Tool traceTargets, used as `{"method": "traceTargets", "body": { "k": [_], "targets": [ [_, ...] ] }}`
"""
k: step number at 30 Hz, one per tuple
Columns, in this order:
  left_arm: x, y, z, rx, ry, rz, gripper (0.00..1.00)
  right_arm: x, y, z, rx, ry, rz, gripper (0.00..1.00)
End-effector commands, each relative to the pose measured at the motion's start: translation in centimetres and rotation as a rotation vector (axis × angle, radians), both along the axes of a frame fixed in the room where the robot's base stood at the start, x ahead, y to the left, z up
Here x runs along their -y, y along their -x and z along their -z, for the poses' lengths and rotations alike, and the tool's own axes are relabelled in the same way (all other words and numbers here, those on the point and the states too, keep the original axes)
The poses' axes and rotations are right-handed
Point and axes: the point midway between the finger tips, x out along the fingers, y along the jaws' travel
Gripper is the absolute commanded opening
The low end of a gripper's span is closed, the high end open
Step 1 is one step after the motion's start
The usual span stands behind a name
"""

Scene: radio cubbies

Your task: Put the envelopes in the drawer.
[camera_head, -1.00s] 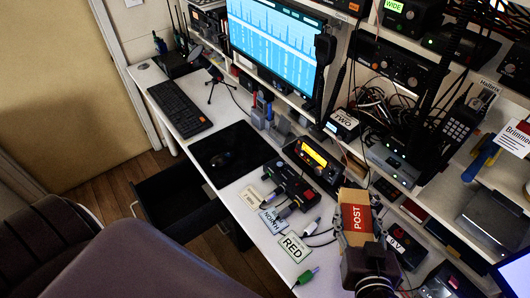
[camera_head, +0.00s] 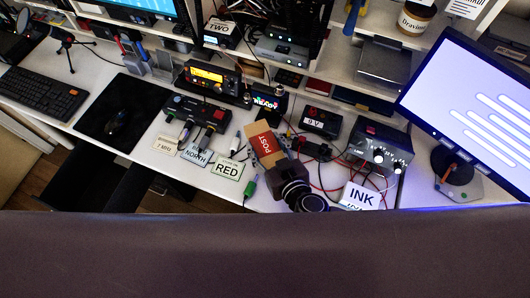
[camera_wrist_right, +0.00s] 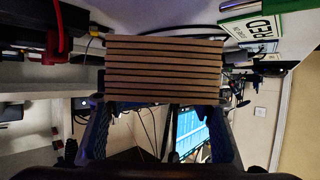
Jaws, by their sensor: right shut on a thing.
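A brown bundle of envelopes (camera_head: 264,134) with a red POST band is in my right gripper (camera_head: 268,156), above the desk and just right of the RED card. In the right wrist view the bundle (camera_wrist_right: 165,68) shows its stacked, striped edges between the two fingers (camera_wrist_right: 165,118). The fingers are shut on it. The drawer (camera_head: 85,178) is a dark open box below the desk's front edge, at the lower left of the head view. Its lower part is hidden and its inside is too dark to tell. My left gripper is not in view.
Cards reading NORTH (camera_head: 195,155) and RED (camera_head: 227,169) lie near the desk's front edge beside a black cable box (camera_head: 198,112). A green plug (camera_head: 249,187) is close to my right gripper. An INK card (camera_head: 361,196), a meter unit (camera_head: 380,146) and a monitor (camera_head: 480,100) stand right.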

Motion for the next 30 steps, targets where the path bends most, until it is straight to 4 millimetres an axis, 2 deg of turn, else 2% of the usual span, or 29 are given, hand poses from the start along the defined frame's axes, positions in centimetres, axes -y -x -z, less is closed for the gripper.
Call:
{"method": "traceTargets", "body": {
  "k": [4, 11, 23, 24, 28, 30],
  "targets": [
    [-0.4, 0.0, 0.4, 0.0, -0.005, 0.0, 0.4, 0.0, 0.0, 1.0, 0.001, 0.0, 0.0, 0.23],
    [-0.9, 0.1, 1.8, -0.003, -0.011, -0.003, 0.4, 0.0, 0.0, 4.5, -0.001, 0.0, 0.0, 0.23],
    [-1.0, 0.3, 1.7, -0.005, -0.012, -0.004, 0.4, 0.0, 0.0, 4.8, 0.001, 0.0, 0.0, 0.23],
    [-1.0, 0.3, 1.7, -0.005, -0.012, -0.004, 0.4, 0.0, 0.0, 4.8, 0.0, 0.0, 0.0, 0.53],
    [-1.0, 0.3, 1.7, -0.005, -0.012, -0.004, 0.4, 0.0, 0.0, 4.8, 0.0, 0.0, 0.0, 0.68],
    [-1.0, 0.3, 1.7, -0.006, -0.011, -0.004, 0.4, 0.0, 0.0, 4.8, 0.0, 0.0, 0.0, 0.68]
  ]
}}
